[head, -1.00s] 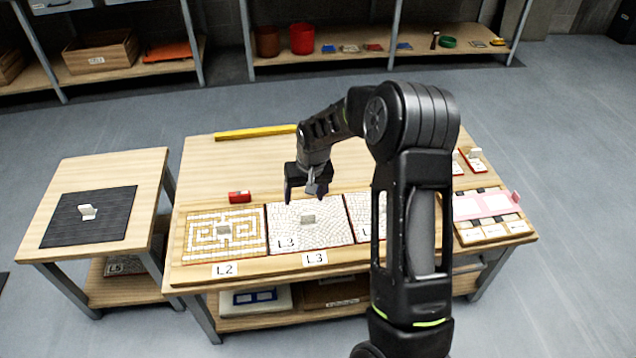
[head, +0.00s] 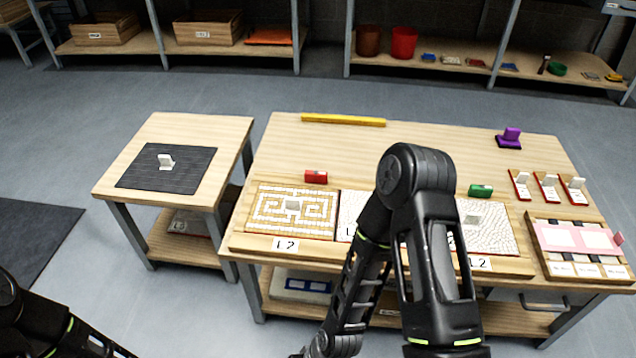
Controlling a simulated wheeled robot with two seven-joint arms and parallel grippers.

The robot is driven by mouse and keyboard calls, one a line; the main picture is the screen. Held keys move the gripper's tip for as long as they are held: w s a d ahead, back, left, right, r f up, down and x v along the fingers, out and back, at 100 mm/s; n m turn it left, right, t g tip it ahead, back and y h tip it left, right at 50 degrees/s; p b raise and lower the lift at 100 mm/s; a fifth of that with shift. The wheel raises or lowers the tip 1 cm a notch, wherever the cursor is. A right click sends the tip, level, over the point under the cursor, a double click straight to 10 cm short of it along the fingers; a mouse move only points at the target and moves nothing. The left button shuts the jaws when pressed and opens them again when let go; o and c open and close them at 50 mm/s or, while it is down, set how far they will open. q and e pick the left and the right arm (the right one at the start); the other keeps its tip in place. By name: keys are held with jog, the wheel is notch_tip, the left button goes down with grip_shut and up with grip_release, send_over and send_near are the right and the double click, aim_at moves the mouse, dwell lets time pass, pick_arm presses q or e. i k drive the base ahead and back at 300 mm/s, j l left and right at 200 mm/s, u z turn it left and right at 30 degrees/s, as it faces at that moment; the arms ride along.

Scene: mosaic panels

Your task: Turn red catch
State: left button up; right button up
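The red catch (head: 316,177) is a small red block with a pale mark, lying on the table just behind the left mosaic panel (head: 258,209), a tan and white maze pattern labelled L2. Nothing touches the catch. A similar green catch (head: 481,190) sits behind the right mosaic panel (head: 500,238). The middle panel (head: 350,207) is mostly hidden by my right arm. That arm is folded, its forearm running down in front of the table; its gripper is not visible. My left arm shows at the lower left, its gripper out of frame.
A yellow bar (head: 343,119) lies at the table's back edge. A purple block (head: 509,138), white-tabbed red pieces (head: 547,187) and a pink-panelled tray (head: 545,237) are at the right. A side table (head: 222,135) with a dark mat stands left. The table's back middle is clear.

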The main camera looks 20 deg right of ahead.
aim_at(311, 176)
jog(key=i+l, duration=0.1)
jog(key=i, duration=0.45)
jog(key=z, duration=1.95)
